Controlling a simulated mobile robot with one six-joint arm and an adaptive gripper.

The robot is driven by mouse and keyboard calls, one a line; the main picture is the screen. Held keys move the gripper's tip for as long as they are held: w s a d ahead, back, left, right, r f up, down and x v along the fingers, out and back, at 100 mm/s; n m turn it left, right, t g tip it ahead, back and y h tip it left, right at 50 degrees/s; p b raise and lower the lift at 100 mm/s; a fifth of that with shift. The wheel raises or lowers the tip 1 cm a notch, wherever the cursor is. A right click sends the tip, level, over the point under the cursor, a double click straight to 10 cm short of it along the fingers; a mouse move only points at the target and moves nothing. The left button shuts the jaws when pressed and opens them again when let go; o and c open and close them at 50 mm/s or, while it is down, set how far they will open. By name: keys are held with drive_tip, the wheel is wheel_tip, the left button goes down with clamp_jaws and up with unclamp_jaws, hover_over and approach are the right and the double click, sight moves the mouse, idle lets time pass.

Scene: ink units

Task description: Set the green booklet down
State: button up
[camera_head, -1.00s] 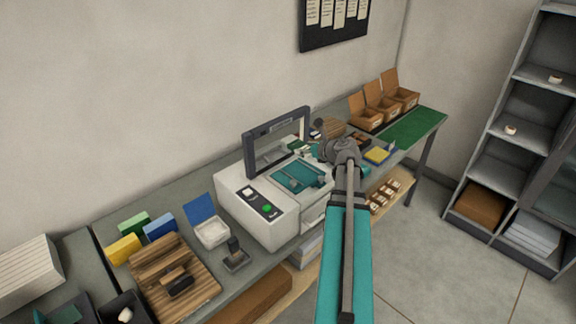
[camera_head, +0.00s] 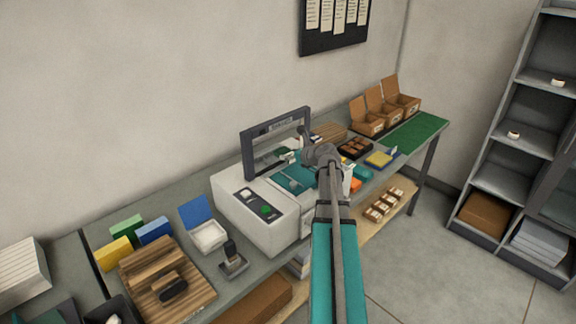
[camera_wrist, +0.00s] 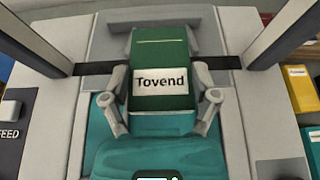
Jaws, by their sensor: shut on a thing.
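The green booklet (camera_wrist: 165,52) carries a white label reading "Tovend" and lies between the two fingers of my gripper (camera_wrist: 161,108) in the wrist view. My gripper is shut on its sides. The booklet is over the machine's bed, under the dark frame; I cannot tell whether it touches the surface. In the head view my wrist and arm hide most of the gripper, and the booklet cannot be made out clearly. The pale machine (camera_head: 250,213) has a teal bed (camera_head: 292,180) and an upright dark frame (camera_head: 246,150).
A yellow pad (camera_head: 379,159) and a dark tray of brown pieces (camera_head: 355,149) lie right of the machine. A green mat (camera_head: 416,132) and open brown boxes (camera_head: 368,124) are at the far end.

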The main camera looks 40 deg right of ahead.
sight(288, 167)
drive_tip(key=shift+f, duration=0.1)
drive_tip(key=shift+w+f+b, duration=0.4)
drive_tip(key=shift+f+b, duration=0.05)
drive_tip(key=shift+b, duration=0.15)
wheel_tip(288, 167, down, 3)
drive_tip(key=b, duration=0.3)
drive_tip(key=shift+f, duration=0.1)
drive_tip(key=o, duration=1)
drive_tip(key=shift+r, duration=0.2)
